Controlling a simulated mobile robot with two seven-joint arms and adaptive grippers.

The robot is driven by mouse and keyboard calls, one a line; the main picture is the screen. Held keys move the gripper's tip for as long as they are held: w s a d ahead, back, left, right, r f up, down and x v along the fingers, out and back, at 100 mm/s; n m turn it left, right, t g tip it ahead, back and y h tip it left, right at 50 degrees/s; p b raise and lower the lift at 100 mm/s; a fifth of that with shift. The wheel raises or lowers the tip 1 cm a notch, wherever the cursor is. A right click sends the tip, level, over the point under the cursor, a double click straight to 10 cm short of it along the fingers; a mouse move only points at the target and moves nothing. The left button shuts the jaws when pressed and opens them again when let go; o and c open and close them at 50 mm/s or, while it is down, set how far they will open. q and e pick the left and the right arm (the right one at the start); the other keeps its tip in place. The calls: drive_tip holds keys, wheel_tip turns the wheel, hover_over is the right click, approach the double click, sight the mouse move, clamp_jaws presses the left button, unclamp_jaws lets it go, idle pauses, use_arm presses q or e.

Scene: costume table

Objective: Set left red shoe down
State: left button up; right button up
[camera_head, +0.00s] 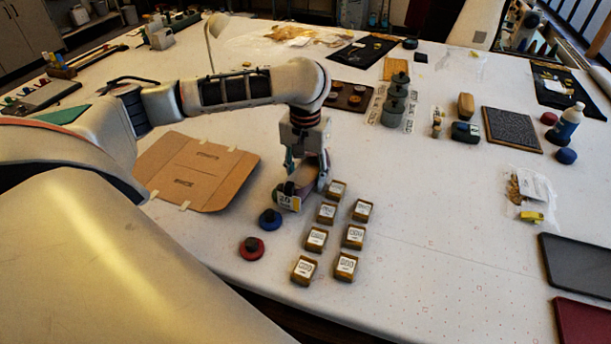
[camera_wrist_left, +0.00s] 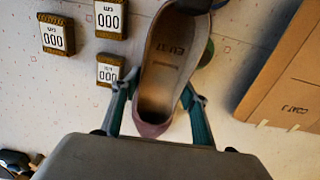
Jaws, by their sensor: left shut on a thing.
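My left gripper (camera_head: 308,180) is shut on a shoe (camera_wrist_left: 172,65) near the middle of the table. The left wrist view looks into the shoe's pale insole, which bears printed letters; its rounded end is dull pinkish red. The teal fingers (camera_wrist_left: 158,115) press on both sides near that end. In the head view the shoe (camera_head: 301,176) is partly hidden by the gripper, low over the white table or touching it; I cannot tell which. My right gripper is not in view.
Several small labelled boxes (camera_head: 327,212) stand close on the right of the shoe. A blue knob-like piece (camera_head: 269,219) and a red one (camera_head: 251,247) lie in front. A flat cardboard piece (camera_head: 198,170) lies to the left.

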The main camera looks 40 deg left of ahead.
use_arm(q)
drive_tip(key=shift+f, duration=0.15)
drive_tip(key=o, duration=1.3)
